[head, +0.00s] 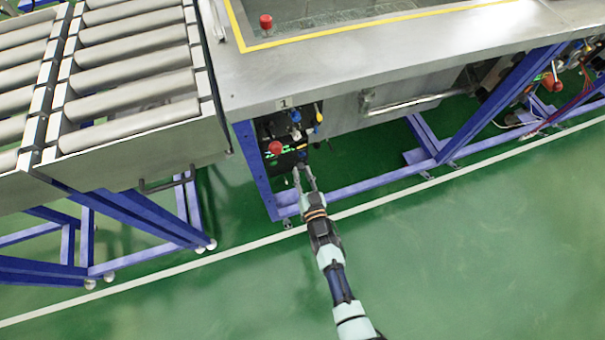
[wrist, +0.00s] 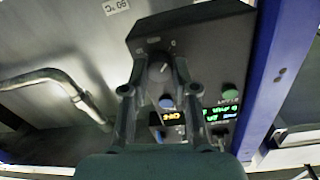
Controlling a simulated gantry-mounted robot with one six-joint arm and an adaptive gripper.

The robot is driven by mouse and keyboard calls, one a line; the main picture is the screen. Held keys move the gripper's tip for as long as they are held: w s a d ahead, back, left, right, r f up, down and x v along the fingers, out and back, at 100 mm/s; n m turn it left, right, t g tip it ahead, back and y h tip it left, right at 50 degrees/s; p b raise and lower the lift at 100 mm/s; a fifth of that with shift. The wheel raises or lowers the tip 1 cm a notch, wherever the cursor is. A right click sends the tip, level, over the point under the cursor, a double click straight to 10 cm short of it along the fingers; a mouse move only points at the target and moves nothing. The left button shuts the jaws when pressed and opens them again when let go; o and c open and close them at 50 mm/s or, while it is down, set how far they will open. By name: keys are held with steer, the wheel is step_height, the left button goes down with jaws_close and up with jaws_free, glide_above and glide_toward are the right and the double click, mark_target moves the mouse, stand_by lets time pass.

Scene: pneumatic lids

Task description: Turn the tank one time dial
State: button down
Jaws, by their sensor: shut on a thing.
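The tank one time dial (wrist: 159,68) is a dark round knob with a pale pointer line on the black control box (wrist: 205,38). In the wrist view my gripper (wrist: 160,76) has a finger on each side of the dial and is shut on it. In the head view my gripper (head: 304,170) reaches the control box (head: 284,132) under the tank labelled 1; the dial itself is too small to make out there.
Below the dial the box carries a blue button (wrist: 166,103), a green button (wrist: 230,90) and lit displays (wrist: 174,117). A blue frame post (wrist: 268,75) stands close on the right. A bent metal handle (wrist: 60,82) is on the left. A roller conveyor (head: 130,60) stands left of the tank.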

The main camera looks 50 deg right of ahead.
steer(key=shift+m, duration=0.3)
steer(key=m+p, duration=0.1)
steer(key=m, duration=0.4)
steer(key=shift+r, duration=0.15)
steer(key=shift+m+p, duration=0.95)
steer(key=shift+m, duration=1.45)
steer(key=c, duration=0.9)
jaws_free()
